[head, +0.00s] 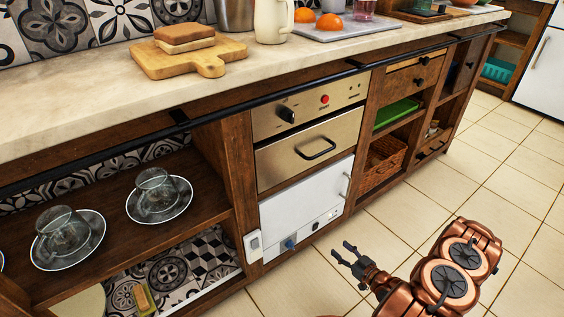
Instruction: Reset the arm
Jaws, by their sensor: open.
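My gripper (342,250) is in the lower right of the head view, at the end of my copper-coloured arm. Its two dark fingers are spread apart and nothing is between them. It is over the tiled floor, in front of the white appliance door and apart from the cabinets. My arm is folded, with its rounded joints to the right of the gripper. The lower part of the arm is cut off by the picture's bottom edge.
A wooden counter unit with open shelves runs along the left and back. A black rail (269,95) sticks out along its front edge. Glass cups on saucers (160,215) stand on the left shelf. The tiled floor (490,180) to the right is clear.

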